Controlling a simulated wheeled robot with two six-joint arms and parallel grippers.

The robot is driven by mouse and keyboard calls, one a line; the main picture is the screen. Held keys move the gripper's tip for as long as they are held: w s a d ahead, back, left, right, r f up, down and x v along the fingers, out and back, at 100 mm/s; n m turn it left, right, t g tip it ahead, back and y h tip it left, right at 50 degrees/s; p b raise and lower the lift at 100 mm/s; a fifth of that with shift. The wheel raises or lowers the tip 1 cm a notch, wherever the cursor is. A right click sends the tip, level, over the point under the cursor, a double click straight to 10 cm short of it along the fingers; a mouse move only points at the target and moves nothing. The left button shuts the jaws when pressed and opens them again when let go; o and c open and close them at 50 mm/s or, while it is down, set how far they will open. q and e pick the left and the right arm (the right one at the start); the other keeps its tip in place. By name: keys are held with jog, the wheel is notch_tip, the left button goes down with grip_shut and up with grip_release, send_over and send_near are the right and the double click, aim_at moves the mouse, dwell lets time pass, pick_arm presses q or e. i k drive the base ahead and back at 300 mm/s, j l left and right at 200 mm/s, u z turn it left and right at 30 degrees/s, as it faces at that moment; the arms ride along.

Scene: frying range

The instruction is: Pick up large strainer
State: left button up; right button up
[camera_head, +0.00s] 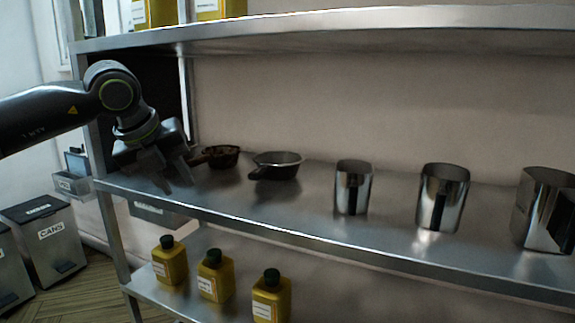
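Two bowl-shaped utensils with dark handles stand on the metal shelf (310,220). The left one is a dark brown strainer (224,153), its handle pointing left toward my gripper. The other is a wider grey metal bowl or strainer (283,165), its black handle pointing to the front left. I cannot tell for sure which is the large strainer. My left gripper (176,184) is above the shelf's left end, left of the brown strainer's handle. Its fingers point down, spread apart, with nothing seen between them. My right gripper is not in view.
Several shiny metal containers (353,188) stand along the shelf to the right. Yellow bottles (215,277) stand on the lower shelf. An upper shelf (330,30) overhangs the back. Bins labelled "CANS" (50,240) stand on the floor at left.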

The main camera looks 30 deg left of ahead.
aim_at(272, 171)
jog(key=i+j, duration=0.1)
jog(key=i, duration=0.8)
jog(key=j, duration=0.05)
